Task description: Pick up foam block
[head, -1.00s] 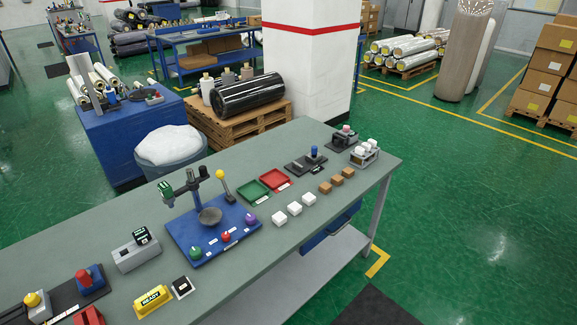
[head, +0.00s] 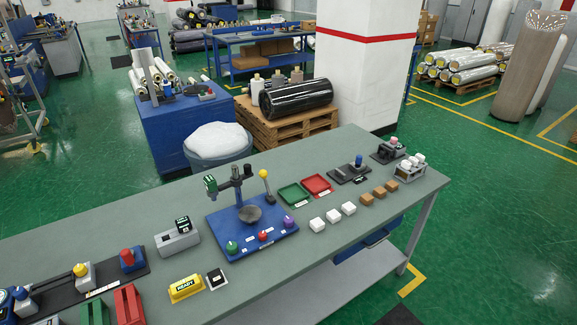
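Three white blocks, which look like foam, sit in a row on the grey-green workbench (head: 330,265) near its front edge. They are a left white block (head: 317,224), a middle white block (head: 333,216) and a right white block (head: 348,208). Several brown blocks (head: 379,192) continue the row to the right. A small grey rack (head: 408,176) at the right end holds more white pieces (head: 418,159). Neither of my grippers shows in the head view.
A blue test stand (head: 270,241) with a dark dish is left of the blocks. Green (head: 294,194) and red (head: 317,184) trays lie behind them. A yellow READY box (head: 186,288) is front left. A white pillar (head: 352,75) stands behind the bench.

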